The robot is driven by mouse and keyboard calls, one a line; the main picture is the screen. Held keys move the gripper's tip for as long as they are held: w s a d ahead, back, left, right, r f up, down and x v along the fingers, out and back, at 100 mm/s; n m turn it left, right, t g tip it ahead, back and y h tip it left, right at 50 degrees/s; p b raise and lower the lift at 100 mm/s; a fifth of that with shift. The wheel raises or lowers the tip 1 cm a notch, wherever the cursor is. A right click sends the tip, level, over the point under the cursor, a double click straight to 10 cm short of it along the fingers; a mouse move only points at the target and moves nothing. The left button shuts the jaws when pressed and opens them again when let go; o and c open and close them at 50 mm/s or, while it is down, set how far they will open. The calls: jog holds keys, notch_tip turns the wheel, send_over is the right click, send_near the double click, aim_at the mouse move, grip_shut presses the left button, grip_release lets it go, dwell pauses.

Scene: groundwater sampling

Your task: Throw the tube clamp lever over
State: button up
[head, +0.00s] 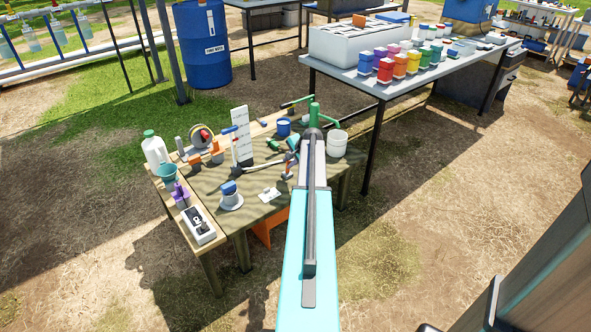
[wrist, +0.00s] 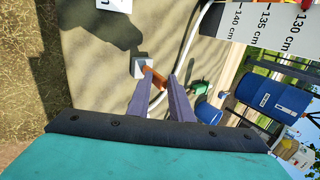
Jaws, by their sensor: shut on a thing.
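In the wrist view, the tube clamp shows as a small pale grey block (wrist: 140,66) on the tan table top. Its orange lever (wrist: 154,77) sticks out toward my gripper (wrist: 161,82). The two dark purple-grey fingers are shut on the lever, one on each side. A pale tube (wrist: 191,45) curves past the fingers; whether it passes through the clamp is hidden. In the head view, my teal and grey arm reaches the right end of the wooden table (head: 205,180), and it hides much of the clamp area.
A white measuring board (head: 242,137) stands upright on the table. A blue cup (head: 283,127), a green part (head: 273,143) and a white bucket (head: 336,143) are close to the clamp area. A white jug (head: 155,150) and a grey box (head: 198,226) stand at the left.

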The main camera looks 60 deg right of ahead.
jog(key=shift+o, duration=0.2)
jog(key=shift+w+d+r+g+p, duration=0.1)
jog(key=shift+w+r+g+p, duration=0.05)
jog(key=shift+w+p, duration=0.3)
jog(key=shift+w+r+g+p, duration=0.1)
jog(key=shift+w+g+p, duration=0.05)
jog(key=shift+w+p, duration=0.2)
jog(key=o, duration=0.6)
jog(key=shift+o, duration=0.2)
jog(key=shift+s+f, duration=0.1)
jog(key=shift+s, duration=0.1)
jog(key=shift+s, duration=0.1)
jog(key=p+v, duration=0.1)
jog(key=v, duration=1.2)
jog(key=shift+r, duration=0.35)
jog(key=shift+s, duration=0.1)
